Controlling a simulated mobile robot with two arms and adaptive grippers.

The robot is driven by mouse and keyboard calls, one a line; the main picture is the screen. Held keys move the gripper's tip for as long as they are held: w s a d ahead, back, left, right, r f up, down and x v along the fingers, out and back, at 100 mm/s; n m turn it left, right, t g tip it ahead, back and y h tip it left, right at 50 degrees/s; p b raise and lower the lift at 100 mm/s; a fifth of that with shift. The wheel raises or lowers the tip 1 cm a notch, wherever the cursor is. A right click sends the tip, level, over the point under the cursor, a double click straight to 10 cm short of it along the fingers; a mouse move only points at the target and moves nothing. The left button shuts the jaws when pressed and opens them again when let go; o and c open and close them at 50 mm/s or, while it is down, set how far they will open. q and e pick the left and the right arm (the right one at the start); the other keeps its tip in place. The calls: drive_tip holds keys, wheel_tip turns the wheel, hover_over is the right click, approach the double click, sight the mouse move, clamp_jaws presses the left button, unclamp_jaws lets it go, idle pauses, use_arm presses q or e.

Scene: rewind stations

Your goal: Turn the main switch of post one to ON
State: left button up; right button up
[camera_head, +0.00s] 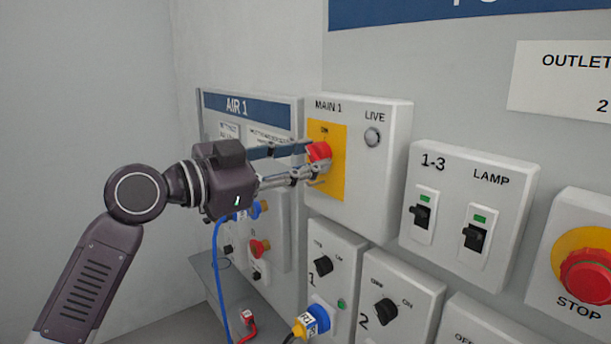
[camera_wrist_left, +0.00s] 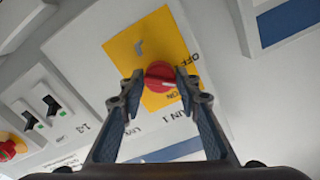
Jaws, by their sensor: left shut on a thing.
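The MAIN 1 box (camera_head: 375,165) is a white box on the wall with a yellow plate (camera_head: 335,183). A red rotary knob (camera_head: 318,151) sits on that plate. In the left wrist view the red knob (camera_wrist_left: 159,72) lies between my fingertips, with OFF and ON lettering on the yellow plate (camera_wrist_left: 128,48) beside it. My left gripper (camera_head: 316,163) is shut on the knob, one finger on each side. The LIVE lamp (camera_head: 372,137) looks grey and unlit. My right gripper is in neither view.
The AIR 1 panel (camera_head: 283,115) is left of the box. To the right are a 1-3 and LAMP breaker box (camera_head: 460,254) and a red STOP button (camera_head: 588,275). Smaller switch boxes (camera_head: 341,251) sit below. A blue hose (camera_head: 217,270) hangs below my gripper.

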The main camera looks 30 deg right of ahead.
use_arm(q)
drive_tip(key=m+b, duration=0.2)
drive_tip(key=m, duration=0.2)
drive_tip(key=shift+f+m, duration=0.1)
drive_tip(key=shift+m, duration=0.2)
drive_tip(key=shift+m+b, duration=0.5)
drive_tip(key=shift+m, duration=1.5)
drive_tip(key=o, duration=1.1)
drive_tip(key=shift+o, duration=0.2)
